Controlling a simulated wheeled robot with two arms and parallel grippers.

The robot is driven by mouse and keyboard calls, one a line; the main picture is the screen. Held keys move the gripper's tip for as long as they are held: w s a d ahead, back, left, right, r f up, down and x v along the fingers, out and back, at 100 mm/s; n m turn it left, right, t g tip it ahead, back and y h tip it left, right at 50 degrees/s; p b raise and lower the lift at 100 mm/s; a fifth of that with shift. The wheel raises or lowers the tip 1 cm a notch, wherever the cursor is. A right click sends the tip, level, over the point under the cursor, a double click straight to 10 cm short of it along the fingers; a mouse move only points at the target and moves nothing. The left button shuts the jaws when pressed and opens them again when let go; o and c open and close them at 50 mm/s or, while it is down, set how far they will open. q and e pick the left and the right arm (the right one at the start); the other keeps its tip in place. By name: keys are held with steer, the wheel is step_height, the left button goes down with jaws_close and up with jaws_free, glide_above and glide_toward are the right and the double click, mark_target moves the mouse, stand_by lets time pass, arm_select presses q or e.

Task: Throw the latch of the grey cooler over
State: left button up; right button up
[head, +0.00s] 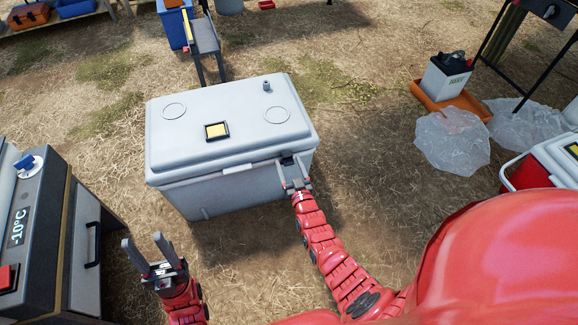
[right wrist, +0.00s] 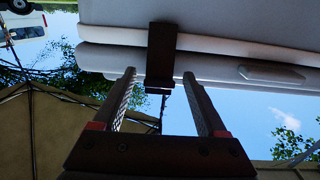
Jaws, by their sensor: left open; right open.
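The grey cooler (head: 230,130) stands on the ground in the middle of the head view, its lid down. Its dark latch (head: 287,162) is at the front, right of centre, at the lid's edge. My right gripper (head: 294,178) is open right in front of the latch. In the right wrist view the latch (right wrist: 161,60) hangs across the lid seam, its lower end between the open fingers of my right gripper (right wrist: 165,95); I cannot tell whether they touch it. My left gripper (head: 143,250) is open and empty, low over the ground at the left front.
A freezer unit (head: 45,235) with a -10°C display stands at the left. A red and white cooler (head: 545,165) is at the right edge. A battery (head: 445,78) in an orange tray and plastic sheets (head: 452,140) lie at the right. A narrow stand (head: 207,38) is behind the cooler.

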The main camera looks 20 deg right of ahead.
steer(key=shift+w, duration=0.35)
jaws_close()
stand_by(1.2)
